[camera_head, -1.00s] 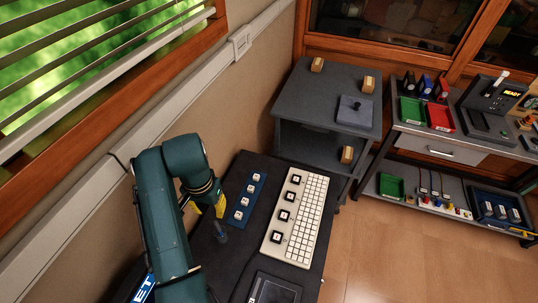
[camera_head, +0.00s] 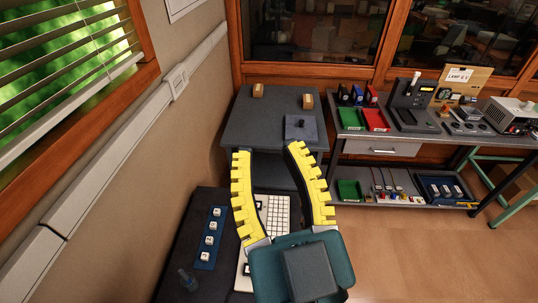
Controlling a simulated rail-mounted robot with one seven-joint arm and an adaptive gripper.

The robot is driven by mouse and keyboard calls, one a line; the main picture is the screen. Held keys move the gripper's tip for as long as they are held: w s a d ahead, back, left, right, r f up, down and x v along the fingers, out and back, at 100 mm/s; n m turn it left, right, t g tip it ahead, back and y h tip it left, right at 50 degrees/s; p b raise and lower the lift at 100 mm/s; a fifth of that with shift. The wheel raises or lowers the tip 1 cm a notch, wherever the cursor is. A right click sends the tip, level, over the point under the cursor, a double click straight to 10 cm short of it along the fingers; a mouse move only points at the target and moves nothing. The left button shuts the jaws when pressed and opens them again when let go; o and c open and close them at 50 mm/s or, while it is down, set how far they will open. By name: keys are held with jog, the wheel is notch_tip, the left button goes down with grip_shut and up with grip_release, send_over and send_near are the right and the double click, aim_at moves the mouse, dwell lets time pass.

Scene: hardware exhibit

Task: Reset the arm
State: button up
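My gripper (camera_head: 268,150) shows large in the middle of the head view. Its two yellow toothed fingers are spread wide apart with nothing between them. They reach up in the picture over the dark table (camera_head: 180,236) and toward the grey cabinet (camera_head: 245,120). The teal wrist is at the bottom centre. The white keyboard-like panel (camera_head: 276,215) lies behind the fingers and is partly hidden by them and the wrist. The blue strip (camera_head: 208,252) with several white keys lies to the left of the gripper, apart from it.
The cabinet holds wooden blocks (camera_head: 258,90) and a grey plate with a black knob (camera_head: 300,125). A workbench with green (camera_head: 351,118) and red (camera_head: 375,119) trays and devices stands at right. A wall is close at left. The wooden floor (camera_head: 410,250) at lower right is clear.

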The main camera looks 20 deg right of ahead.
notch_tip(320, 180, up, 27)
jog(key=p, duration=2.7)
jog(key=shift+r, duration=0.15)
